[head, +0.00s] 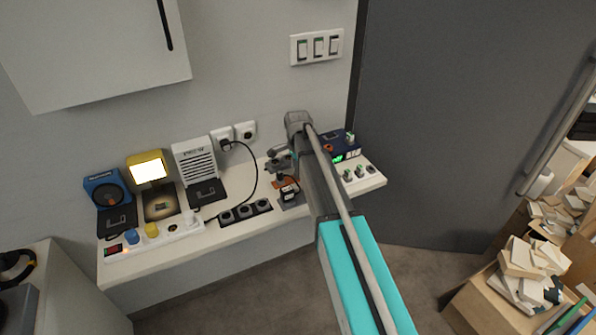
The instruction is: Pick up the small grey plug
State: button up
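A small pale grey-white plug (191,218) stands in the white power strip (174,234) on the shelf's left part. It is the nearest match I see to a small grey plug; its exact shade is hard to judge. A yellow plug (151,230) and a blue plug (131,237) stand left of it in the same strip. My gripper (277,168) is over the middle of the shelf, to the right of and apart from these plugs. It is close above a black and orange device (288,191). Its fingers are small and partly merged with that device, so their opening is unclear.
The shelf (232,232) also holds a blue fan (104,188), a yellow lamp (149,167), a white heater-like box (195,160) and a black socket strip (245,211). A black cable runs from a wall socket (223,136). A dark door and cartons (492,305) are at right.

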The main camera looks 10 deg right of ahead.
grip_shut()
jog(key=shift+r, duration=0.1)
notch_tip(320, 180, up, 3)
jog(key=p, duration=0.3)
jog(key=shift+r, duration=0.1)
jog(key=s+r+p, duration=0.9)
jog(key=s+p, duration=0.1)
jog(key=s, duration=0.4)
jog(key=shift+r, duration=0.35)
jog(key=shift+a, duration=0.1)
dwell(0.4)
